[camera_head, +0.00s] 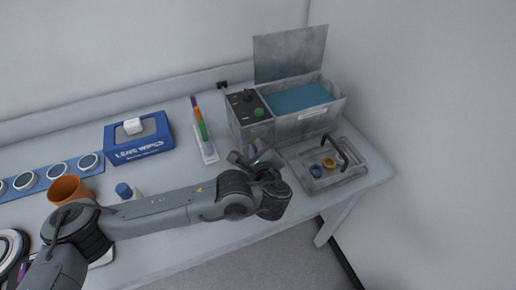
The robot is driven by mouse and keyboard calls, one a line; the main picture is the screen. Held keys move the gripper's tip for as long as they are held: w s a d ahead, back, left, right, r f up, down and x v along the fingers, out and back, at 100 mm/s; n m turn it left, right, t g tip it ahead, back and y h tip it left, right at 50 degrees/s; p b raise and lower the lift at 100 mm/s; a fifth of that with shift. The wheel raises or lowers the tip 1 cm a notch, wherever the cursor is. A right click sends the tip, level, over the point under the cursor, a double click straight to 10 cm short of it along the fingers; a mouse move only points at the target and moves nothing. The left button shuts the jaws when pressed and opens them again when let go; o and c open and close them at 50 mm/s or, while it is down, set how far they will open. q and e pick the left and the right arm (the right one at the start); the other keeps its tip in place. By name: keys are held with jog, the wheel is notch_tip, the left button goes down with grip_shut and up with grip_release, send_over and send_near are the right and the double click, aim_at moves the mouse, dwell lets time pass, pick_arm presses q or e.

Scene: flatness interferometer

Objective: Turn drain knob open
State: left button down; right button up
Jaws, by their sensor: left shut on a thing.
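A grey metal bath (312,122) with blue liquid (299,98) stands at the back right, its lid (290,54) raised. A control box (233,118) with a black knob and a green button (259,112) on top is joined to its left side. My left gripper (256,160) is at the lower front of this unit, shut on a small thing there. That thing sits where a drain knob would be, but my gripper and wrist hide it, so its turn angle cannot be seen. My right gripper is out of view.
A grey tray (348,178) with a black handle and blue and yellow rings is right of my wrist. A rack of coloured strips (204,130), a blue wipes box (138,138), an orange cup (68,189) and a blue-capped bottle (124,190) stand left.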

pick_arm(q)
jog(key=c, duration=1.1)
grip_release()
jog(key=shift+p+v, duration=1.25)
jog(key=shift+v, duration=4.15)
